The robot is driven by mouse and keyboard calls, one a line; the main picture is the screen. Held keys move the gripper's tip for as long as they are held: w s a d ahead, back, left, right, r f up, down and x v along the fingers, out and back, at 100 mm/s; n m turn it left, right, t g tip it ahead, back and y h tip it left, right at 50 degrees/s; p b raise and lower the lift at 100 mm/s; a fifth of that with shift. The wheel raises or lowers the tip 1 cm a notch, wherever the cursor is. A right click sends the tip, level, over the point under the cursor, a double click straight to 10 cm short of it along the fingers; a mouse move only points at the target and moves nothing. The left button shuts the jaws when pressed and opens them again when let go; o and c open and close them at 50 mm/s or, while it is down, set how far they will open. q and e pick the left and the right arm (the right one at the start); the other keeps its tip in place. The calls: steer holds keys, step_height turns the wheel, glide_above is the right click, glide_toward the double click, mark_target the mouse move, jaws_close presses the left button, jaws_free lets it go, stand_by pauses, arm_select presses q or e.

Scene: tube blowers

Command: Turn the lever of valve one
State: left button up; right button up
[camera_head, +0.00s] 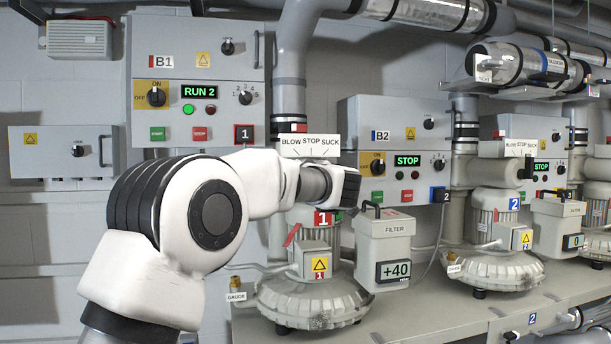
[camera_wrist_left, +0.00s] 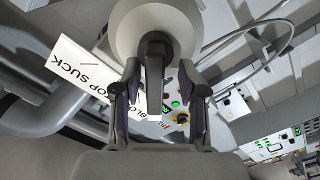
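Valve one's white plate (camera_head: 310,146) reads BLOW, STOP, SUCK. It also shows at the left of the left wrist view (camera_wrist_left: 85,82). The valve's dark lever (camera_wrist_left: 154,75) hangs from the round grey valve body (camera_wrist_left: 140,25) in the left wrist view. My left gripper (camera_wrist_left: 158,82) is open, with one finger on each side of the lever and a gap visible on both sides. In the head view my left wrist hides the lever and most of the gripper. My right gripper is in neither view.
Blower one (camera_head: 314,300) stands below the wrist, with its filter box (camera_head: 382,245) reading +40 close on the right. Control box B1 (camera_head: 185,50) shows RUN 2. Box B2 (camera_head: 395,105) shows STOP. A grey pipe (camera_head: 290,65) rises behind valve one.

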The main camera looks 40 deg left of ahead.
arm_select(q)
steer(key=shift+w+d, duration=0.15)
steer(key=shift+w, duration=0.15)
steer(key=shift+s+d+r, duration=0.1)
steer(key=shift+s+d, duration=0.05)
steer(key=shift+d, duration=0.15)
steer(key=v, duration=1.1)
steer(key=shift+s, duration=0.2)
